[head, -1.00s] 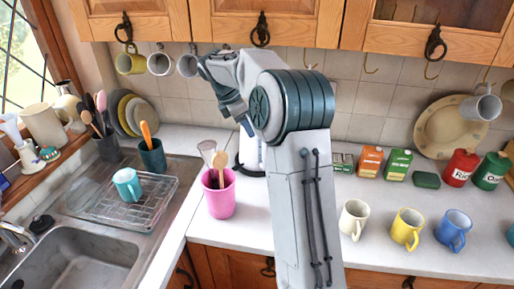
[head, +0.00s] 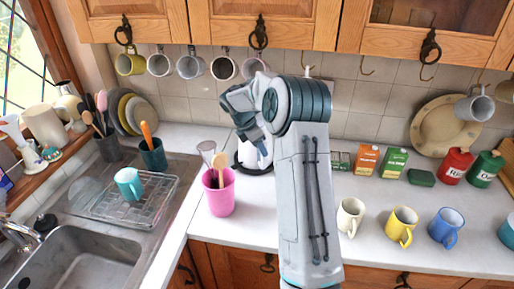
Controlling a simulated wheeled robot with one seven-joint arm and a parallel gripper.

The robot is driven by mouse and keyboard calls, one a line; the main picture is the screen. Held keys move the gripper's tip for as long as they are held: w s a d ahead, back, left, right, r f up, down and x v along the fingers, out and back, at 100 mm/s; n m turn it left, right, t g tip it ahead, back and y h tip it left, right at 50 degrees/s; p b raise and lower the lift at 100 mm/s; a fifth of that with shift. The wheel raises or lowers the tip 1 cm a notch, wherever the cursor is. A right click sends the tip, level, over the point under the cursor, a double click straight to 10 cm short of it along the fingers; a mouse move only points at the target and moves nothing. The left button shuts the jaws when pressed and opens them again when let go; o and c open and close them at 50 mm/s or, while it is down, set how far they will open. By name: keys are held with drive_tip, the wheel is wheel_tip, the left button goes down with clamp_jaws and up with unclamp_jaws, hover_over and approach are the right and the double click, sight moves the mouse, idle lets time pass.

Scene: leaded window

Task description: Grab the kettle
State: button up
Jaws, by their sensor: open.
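A white kettle (head: 246,157) with a dark base stands on the counter behind the pink pot in the head view. My arm and gripper hide much of it. My gripper (head: 262,148) points down in front of the kettle's upper part and overlaps it in the picture. It is open; its fingertips are small here, and I cannot tell whether they touch the kettle or are around any part of it.
A pink pot (head: 219,196) with utensils stands close at the left front of the kettle. Mugs hang above, including a grey one (head: 190,68). Orange (head: 367,160) and green boxes stand to the right. A cream mug (head: 350,215) is near the front edge.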

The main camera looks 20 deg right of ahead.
drive_tip(key=shift+x, duration=1.45)
clamp_jaws()
drive_tip(key=shift+w+r, duration=0.1)
drive_tip(key=shift+w+d+r+p, duration=0.1)
drive_tip(key=shift+w+r+p, duration=0.05)
drive_tip(key=shift+p, duration=0.15)
